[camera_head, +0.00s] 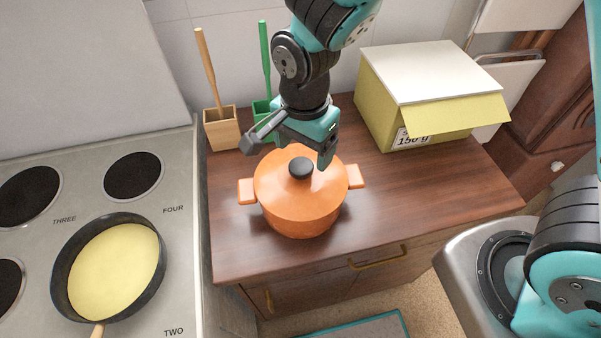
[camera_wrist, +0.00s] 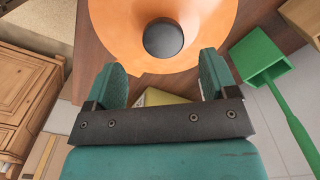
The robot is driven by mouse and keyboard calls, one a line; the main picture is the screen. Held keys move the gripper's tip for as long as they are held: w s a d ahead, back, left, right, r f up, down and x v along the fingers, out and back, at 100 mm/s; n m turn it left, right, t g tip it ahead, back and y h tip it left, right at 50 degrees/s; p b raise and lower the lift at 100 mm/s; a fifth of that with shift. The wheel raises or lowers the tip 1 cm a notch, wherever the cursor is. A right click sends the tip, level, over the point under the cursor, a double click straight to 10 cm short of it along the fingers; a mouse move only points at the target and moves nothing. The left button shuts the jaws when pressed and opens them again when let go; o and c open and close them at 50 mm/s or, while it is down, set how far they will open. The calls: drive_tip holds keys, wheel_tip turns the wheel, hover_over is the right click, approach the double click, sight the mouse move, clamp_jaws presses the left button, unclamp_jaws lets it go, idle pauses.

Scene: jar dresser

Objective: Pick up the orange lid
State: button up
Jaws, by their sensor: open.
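The orange lid (camera_head: 289,184) sits on an orange pot (camera_head: 303,222) with two side handles, on the wooden dresser top. The lid has a round black knob (camera_head: 301,168). In the wrist view the lid (camera_wrist: 208,22) fills the top middle, with its knob (camera_wrist: 163,39) just beyond and between my fingertips. My gripper (camera_head: 290,150) is above the far side of the lid. In the wrist view my gripper (camera_wrist: 164,75) is open, with nothing between its fingers. I cannot tell whether a finger touches the lid.
A yellow box with a white top (camera_head: 425,75) stands at the back right. A wooden holder (camera_head: 221,129) and a green holder (camera_head: 262,110), each with a long-handled tool, stand behind the pot. A stove with a pan (camera_head: 60,270) is at left. The dresser top (camera_head: 430,185) is clear at right.

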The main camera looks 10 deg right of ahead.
sight(301, 166)
drive_tip(key=shift+a+f+p, duration=0.15)
drive_tip(key=shift+f+p, duration=0.25)
drive_tip(key=shift+f, duration=1)
drive_tip(key=shift+a+f+p, duration=0.1)
drive_tip(key=shift+f+p, duration=0.3)
drive_tip(key=shift+f, duration=0.95)
drive_tip(key=c, duration=1.1)
